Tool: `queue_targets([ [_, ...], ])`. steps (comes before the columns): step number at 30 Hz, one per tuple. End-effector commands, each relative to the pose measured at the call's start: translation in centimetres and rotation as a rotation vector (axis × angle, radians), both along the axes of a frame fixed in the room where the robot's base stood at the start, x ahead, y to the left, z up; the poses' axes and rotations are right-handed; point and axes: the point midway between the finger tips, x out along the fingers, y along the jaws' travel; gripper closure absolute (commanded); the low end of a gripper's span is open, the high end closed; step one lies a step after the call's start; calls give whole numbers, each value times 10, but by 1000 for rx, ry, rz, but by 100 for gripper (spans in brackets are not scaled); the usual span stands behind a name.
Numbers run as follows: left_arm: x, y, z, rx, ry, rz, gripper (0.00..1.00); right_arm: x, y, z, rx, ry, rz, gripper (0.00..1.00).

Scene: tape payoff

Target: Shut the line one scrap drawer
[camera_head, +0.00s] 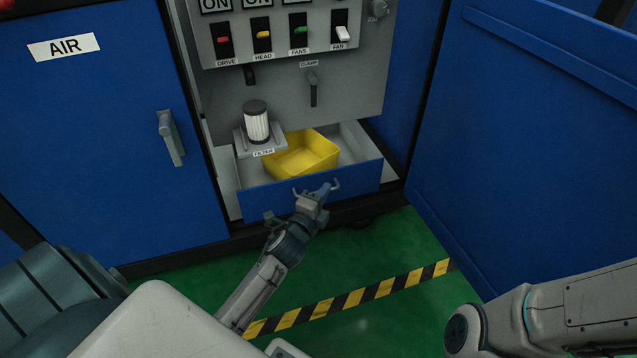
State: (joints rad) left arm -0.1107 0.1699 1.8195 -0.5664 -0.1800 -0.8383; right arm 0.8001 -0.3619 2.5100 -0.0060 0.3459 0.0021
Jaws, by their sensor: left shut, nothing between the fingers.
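The scrap drawer (352,181) has a blue front and a pale grey inside, and it stands out from the bottom of the grey control panel. A yellow bin (303,155) sits in it.
A white filter (257,127) stands on a labelled bracket above the drawer's left part. The panel (300,70) carries several switches and a clamp lever (312,88). An open blue door (530,130) stands at the right. The green floor (365,260) with a striped line is clear.

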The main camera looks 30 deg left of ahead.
Motion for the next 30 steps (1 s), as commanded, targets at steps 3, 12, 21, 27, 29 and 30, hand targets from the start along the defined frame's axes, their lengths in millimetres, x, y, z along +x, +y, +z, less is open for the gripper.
queue_targets([
  [3, 11, 17, -3, 7, 0, 0, 100, 2, 0, -9, -2, 11, 2, 64],
  [12, 22, 29, -1, 4, 0, 0, 100, 3, 0, -13, -4, 19, 3, 64],
  [21, 24, 31, 0, 5, 0, 0, 100, 4, 0, -12, -4, 20, 4, 64],
  [27, 45, 56, 0, 7, 2, 0, 100, 3, 0, -7, -3, 17, 3, 64],
  [29, 49, 61, 0, 5, 0, 0, 100, 3, 0, -7, -3, 16, 2, 64],
  [30, 51, 63, 0, 4, 1, 1, 100, 3, 0, -7, -3, 16, 2, 64],
])
